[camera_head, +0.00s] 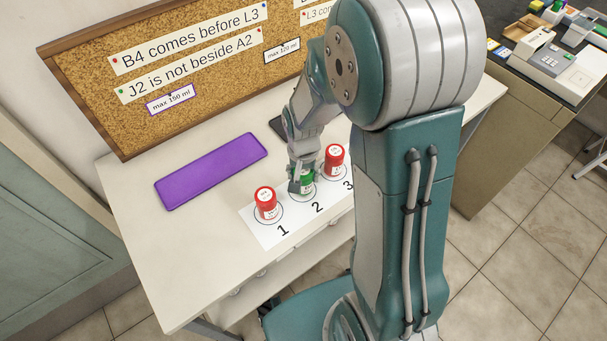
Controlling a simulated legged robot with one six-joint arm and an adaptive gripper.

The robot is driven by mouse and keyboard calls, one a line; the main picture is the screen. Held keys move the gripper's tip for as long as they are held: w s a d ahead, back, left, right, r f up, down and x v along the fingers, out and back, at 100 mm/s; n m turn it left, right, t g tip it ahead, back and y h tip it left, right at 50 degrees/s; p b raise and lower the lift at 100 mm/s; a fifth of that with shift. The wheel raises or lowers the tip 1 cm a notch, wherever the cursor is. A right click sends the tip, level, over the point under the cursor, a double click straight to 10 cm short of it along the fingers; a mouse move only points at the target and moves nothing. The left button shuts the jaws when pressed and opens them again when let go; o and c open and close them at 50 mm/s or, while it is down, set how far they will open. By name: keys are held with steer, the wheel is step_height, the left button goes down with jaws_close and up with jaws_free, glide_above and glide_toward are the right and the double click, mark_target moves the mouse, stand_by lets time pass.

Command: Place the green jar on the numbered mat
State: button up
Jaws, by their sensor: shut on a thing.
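The green jar (306,181) is at the circle marked 2 on the numbered mat (272,237), between two red-lidded jars. My gripper (301,180) is shut on the green jar from above and covers part of it. The jar looks upright; I cannot tell whether its base touches the mat. One red-lidded jar (266,203) stands on circle 1. The other red-lidded jar (334,160) stands by number 3. My arm hides the right end of the mat.
A purple tray (211,171) lies on the white table (150,245) left of the mat. A dark flat item (277,127) lies behind my gripper, partly hidden. A corkboard (205,62) with notes stands at the back. The table's left front is clear.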

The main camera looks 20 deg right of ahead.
steer(key=shift+a+f, duration=0.25)
steer(key=shift+a, duration=0.1)
steer(key=o, duration=1.1)
steer(key=shift+d+f, duration=0.1)
steer(key=shift+d, duration=0.15)
steer(key=shift+a, duration=0.1)
step_height(320, 180, up, 11)
steer(key=shift+r, duration=0.2)
steer(key=shift+s+r, duration=0.1)
steer(key=shift+r, duration=0.5)
steer(key=shift+s+r+n+t, duration=0.95)
steer(key=shift+s+r, duration=1.05)
steer(key=shift+s, duration=0.35)
steer(key=shift+s+r+n+t, duration=0.9)
steer(key=shift+s+r, duration=1.1)
steer(key=shift+s, duration=0.35)
steer(key=shift+s+r+n+t, duration=0.9)
steer(key=shift+s+r, duration=1.1)
steer(key=shift+s, duration=0.35)
